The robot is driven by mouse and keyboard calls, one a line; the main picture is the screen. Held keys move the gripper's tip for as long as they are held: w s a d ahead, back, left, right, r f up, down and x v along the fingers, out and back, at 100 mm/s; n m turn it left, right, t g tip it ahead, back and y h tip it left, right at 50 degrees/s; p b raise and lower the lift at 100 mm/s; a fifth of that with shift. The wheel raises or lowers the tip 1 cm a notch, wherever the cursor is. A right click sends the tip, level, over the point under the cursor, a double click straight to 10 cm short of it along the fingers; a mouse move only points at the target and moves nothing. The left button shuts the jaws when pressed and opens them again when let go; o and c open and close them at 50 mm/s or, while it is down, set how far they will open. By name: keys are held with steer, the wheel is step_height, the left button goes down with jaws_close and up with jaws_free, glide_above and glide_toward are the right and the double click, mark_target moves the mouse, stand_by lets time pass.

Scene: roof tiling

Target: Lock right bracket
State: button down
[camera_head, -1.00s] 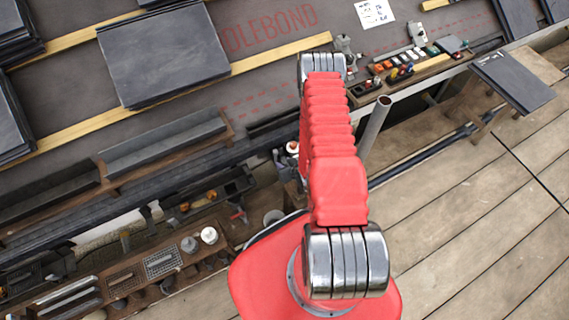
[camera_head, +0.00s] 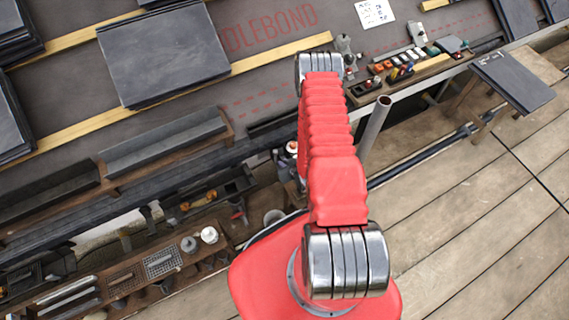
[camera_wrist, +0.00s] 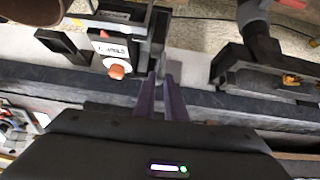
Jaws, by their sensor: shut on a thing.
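In the wrist view, my gripper (camera_wrist: 161,78) reaches up from the bottom with two dark purple fingers close together. Its tips meet the lower end of a narrow dark upright piece (camera_wrist: 158,40), which seems to be held between them. Directly left is a dark bracket (camera_wrist: 84,45) with a white label and an orange-red knob (camera_wrist: 116,71). Another dark bracket-like fitting (camera_wrist: 262,70) stands at the right with a grey block. I cannot tell for sure which one is the right bracket. In the head view my red arm hides the gripper.
A dark rail (camera_wrist: 60,85) crosses the wrist view below the brackets. In the head view, slates (camera_head: 165,55) lie on the roof at upper left, a tool tray (camera_head: 410,70) sits at upper right, and a grey pipe (camera_head: 374,130) stands right of my arm.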

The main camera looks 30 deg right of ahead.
steer(key=shift+a, duration=0.15)
steer(key=a+f+n+t+h, duration=0.3)
steer(key=a+f+n+h, duration=0.2)
steer(key=n+h, duration=0.4)
steer(key=shift+w+a+f+h, duration=0.2)
steer(key=shift+a+f+h, duration=0.3)
steer(key=shift+h, duration=1.3)
steer(key=shift+d+f, duration=0.1)
steer(key=shift+f, duration=0.05)
steer(key=c, duration=1.8)
jaws_free()
steer(key=v, duration=1.3)
steer(key=shift+s+a, duration=0.25)
steer(key=shift+a, duration=0.05)
